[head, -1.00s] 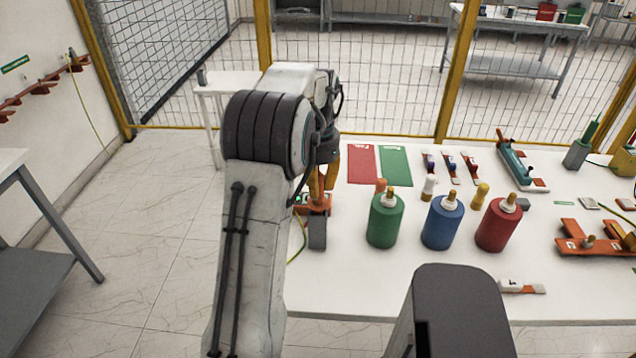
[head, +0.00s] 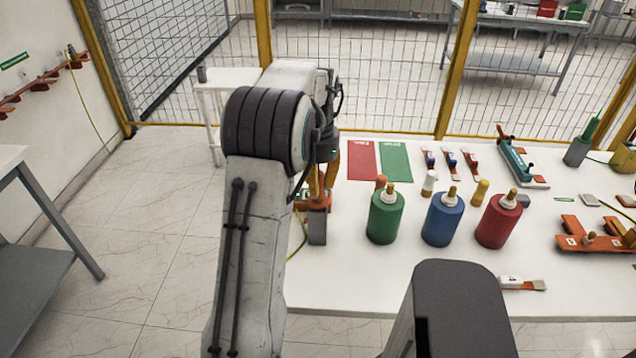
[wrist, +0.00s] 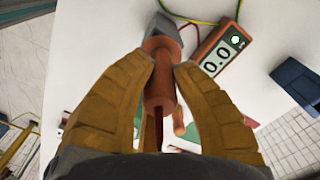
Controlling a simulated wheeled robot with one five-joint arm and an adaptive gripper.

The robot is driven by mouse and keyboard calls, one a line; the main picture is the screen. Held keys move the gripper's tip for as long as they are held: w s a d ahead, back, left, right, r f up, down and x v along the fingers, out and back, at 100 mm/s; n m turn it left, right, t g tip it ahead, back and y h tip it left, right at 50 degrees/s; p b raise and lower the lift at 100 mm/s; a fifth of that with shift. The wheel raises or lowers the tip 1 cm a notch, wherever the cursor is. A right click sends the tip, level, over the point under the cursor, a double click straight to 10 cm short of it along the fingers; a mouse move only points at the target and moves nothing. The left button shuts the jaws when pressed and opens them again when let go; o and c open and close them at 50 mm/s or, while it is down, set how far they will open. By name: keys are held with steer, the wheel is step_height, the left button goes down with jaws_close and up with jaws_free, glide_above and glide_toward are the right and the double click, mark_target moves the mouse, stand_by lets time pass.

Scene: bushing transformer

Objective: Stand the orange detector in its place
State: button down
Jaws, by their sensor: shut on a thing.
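The orange detector (wrist: 160,90) is between the fingers of my gripper (wrist: 164,62) in the wrist view, with a thin dark red shaft running back towards the camera. My gripper is shut on it. The far end of the detector is at a grey block (wrist: 168,38); I cannot tell whether it is inside the block or just above it. In the head view the grey block (head: 317,229) is at the bench's left end, below my gripper (head: 322,185). My arm hides most of the detector there.
An orange meter (wrist: 221,53) with a display is close beside the block, with cables behind it. Green (head: 385,220), blue (head: 442,220) and red (head: 498,222) bottle-like bushings stand to the right. Red (head: 361,160) and green (head: 395,163) mats lie behind.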

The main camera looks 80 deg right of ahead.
steer(key=shift+f+b, duration=0.4)
steer(key=shift+f, duration=0.15)
stand_by(0.9)
steer(key=c, duration=1.1)
jaws_free()
steer(key=shift+o, duration=0.2)
step_height(320, 180, up, 12)
steer(key=shift+f, duration=0.15)
steer(key=shift+w+r, duration=0.1)
steer(key=shift+r, duration=0.1)
